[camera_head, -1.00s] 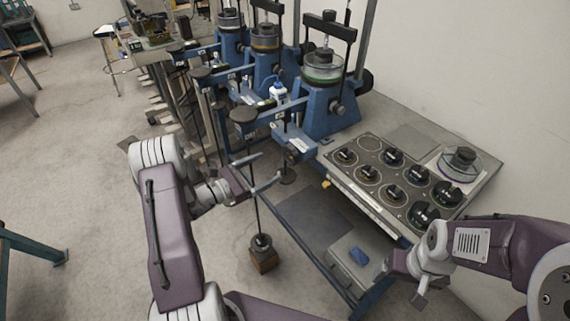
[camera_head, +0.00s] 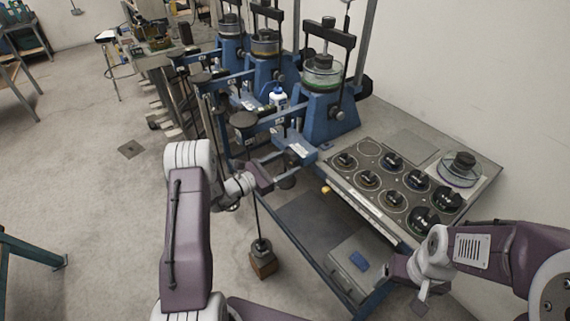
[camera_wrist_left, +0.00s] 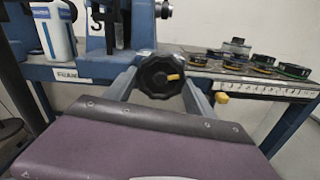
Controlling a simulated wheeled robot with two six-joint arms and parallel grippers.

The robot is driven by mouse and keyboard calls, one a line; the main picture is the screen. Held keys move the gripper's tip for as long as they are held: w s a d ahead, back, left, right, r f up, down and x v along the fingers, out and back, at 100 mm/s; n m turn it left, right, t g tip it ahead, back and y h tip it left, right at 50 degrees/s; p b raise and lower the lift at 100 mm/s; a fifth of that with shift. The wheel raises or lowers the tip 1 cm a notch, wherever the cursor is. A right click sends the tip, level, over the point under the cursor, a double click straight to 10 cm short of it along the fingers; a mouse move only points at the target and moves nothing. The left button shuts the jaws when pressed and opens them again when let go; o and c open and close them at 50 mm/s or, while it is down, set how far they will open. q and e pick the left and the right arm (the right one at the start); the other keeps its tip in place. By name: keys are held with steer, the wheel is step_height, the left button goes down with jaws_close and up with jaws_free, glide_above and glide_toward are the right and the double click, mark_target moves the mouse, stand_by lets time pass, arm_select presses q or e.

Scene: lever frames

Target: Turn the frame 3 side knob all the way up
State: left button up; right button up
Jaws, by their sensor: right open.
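The black side knob (camera_wrist_left: 161,76) with a yellow mark shows in the left wrist view, at the front edge of the blue bench, right of a partly hidden "FRAM…" label (camera_wrist_left: 70,75). My left gripper (camera_wrist_left: 161,88) is open, with one finger on each side of the knob; I cannot tell whether they touch it. In the head view my left gripper (camera_head: 284,169) is at the bench edge below the nearest blue lever frame (camera_head: 325,115), and the knob is not clearly visible there. My right gripper (camera_head: 412,288) is open and empty in front of the bench.
A white and blue bottle (camera_head: 278,97) stands beside the nearest frame. A weight (camera_head: 262,260) hangs low by my left arm. Open floor lies to the left.

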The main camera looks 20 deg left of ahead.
arm_select(q)
steer(key=shift+f+m+b, duration=0.2)
steer(key=shift+m+b, duration=0.3)
steer(key=shift+b, duration=0.15)
steer(key=shift+r, duration=0.25)
steer(key=o, duration=1.4)
steer(key=v, duration=0.9)
steer(key=shift+a, duration=0.1)
